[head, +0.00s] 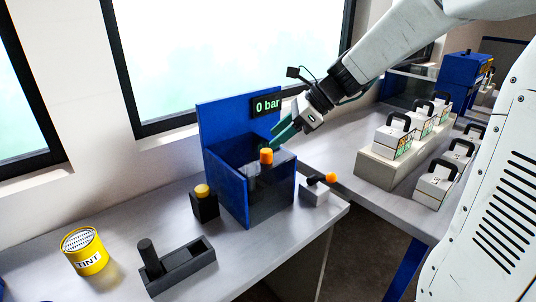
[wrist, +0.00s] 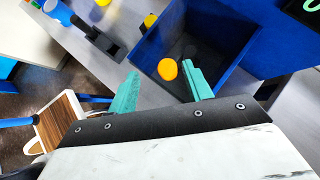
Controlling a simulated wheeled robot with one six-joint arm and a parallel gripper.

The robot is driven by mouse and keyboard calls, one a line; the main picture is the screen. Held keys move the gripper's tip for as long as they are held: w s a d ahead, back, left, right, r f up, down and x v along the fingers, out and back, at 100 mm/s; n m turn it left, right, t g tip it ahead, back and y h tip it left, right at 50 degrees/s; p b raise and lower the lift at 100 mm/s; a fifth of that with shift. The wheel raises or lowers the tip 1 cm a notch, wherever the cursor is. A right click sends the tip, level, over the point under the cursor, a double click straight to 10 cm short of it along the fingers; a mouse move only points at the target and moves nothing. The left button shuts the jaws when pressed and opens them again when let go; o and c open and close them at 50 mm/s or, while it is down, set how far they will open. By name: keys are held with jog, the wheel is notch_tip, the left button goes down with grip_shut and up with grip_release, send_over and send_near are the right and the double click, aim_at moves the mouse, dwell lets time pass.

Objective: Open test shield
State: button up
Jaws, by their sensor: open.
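The test shield (head: 272,203) is a dark see-through panel across the front of a blue open-topped box (head: 226,186). An orange knob (head: 266,156) shows at the top of the shield. My gripper (head: 276,139) is open, with teal fingers, just above and behind the knob in the head view. In the wrist view the knob (wrist: 167,69) appears between the two fingertips of my gripper (wrist: 160,72), closer to the right one. I cannot tell whether a finger touches it. The blue box (wrist: 250,82) also shows there; the shield panel is hard to make out.
A "0 bar" display (head: 267,105) is on the tall blue back panel. A yellow-topped black post (head: 204,204) stands left of the box, an orange-tipped lever block (head: 314,193) right. A black tray (head: 180,270) and yellow tin (head: 85,252) are further left. White cases (head: 393,139) stand right.

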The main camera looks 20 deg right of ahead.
aim_at(266, 149)
jog(key=shift+w+d+f+m, duration=0.2)
jog(key=shift+d+f+m, duration=0.15)
jog(key=shift+f, duration=0.2)
jog(key=shift+x, duration=3.1)
jog(key=shift+w+d, duration=0.1)
jog(key=shift+d, duration=0.05)
